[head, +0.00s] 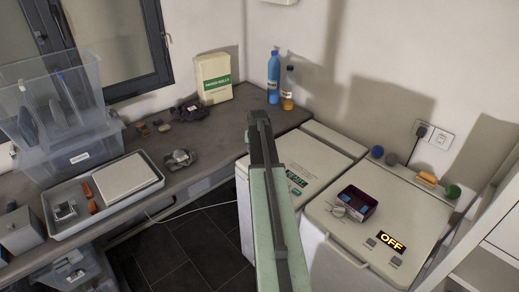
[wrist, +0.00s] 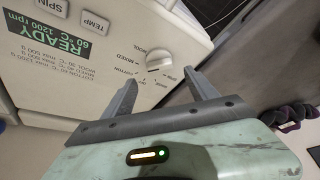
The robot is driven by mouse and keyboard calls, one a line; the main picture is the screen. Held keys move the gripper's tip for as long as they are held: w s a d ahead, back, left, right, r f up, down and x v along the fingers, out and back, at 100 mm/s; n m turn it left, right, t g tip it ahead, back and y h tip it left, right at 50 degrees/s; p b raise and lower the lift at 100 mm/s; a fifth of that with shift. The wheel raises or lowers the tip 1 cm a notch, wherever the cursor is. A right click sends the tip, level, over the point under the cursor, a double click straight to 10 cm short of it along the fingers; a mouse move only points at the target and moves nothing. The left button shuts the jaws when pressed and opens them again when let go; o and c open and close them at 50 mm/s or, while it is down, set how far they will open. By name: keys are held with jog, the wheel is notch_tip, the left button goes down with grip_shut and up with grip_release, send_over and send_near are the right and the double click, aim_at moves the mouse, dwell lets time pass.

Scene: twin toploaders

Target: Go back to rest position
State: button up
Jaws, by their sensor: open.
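My gripper (head: 259,125) is raised in front of the left toploader in the head view, at the end of my pale green arm. In the wrist view my gripper (wrist: 158,90) has its two grey fingers spread apart with nothing between them. Beyond the fingers is the left toploader's panel (wrist: 95,60), with a round dial (wrist: 159,60) and a green READY display (wrist: 60,38). The left toploader (head: 315,155) is partly hidden by my arm in the head view. The gap between fingers and panel is hard to judge.
The right toploader (head: 405,222) shows OFF and carries a dark red box (head: 357,203). Several small coloured items line its back edge. A blue bottle (head: 273,78) and a cardboard box (head: 213,80) stand on the counter (head: 210,150). A tray (head: 60,234) and clear bins (head: 70,155) are left.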

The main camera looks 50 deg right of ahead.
jog(key=shift+v, duration=1)
jog(key=shift+f, duration=0.1)
jog(key=w+a+n+y, duration=0.1)
jog(key=w+a+n, duration=0.3)
jog(key=a, duration=1.1)
jog(key=w+a+n+y, duration=0.1)
jog(key=w+a, duration=0.5)
jog(key=a, duration=1)
jog(key=s+a+n, duration=0.1)
jog(key=s+a, duration=0.2)
jog(key=a, duration=0.3)
jog(key=s+a+f+n+y, duration=0.1)
jog(key=s+a, duration=0.1)
jog(key=a, duration=0.5)
jog(key=s+a+n, duration=0.1)
jog(key=s+a, duration=0.2)
jog(key=a, duration=0.3)
jog(key=s+a+n+g, duration=0.1)
jog(key=s+a+g, duration=0.1)
jog(key=s, duration=0.6)
jog(key=shift+a+f+n+g, duration=0.15)
jog(key=shift+f+n+g, duration=0.25)
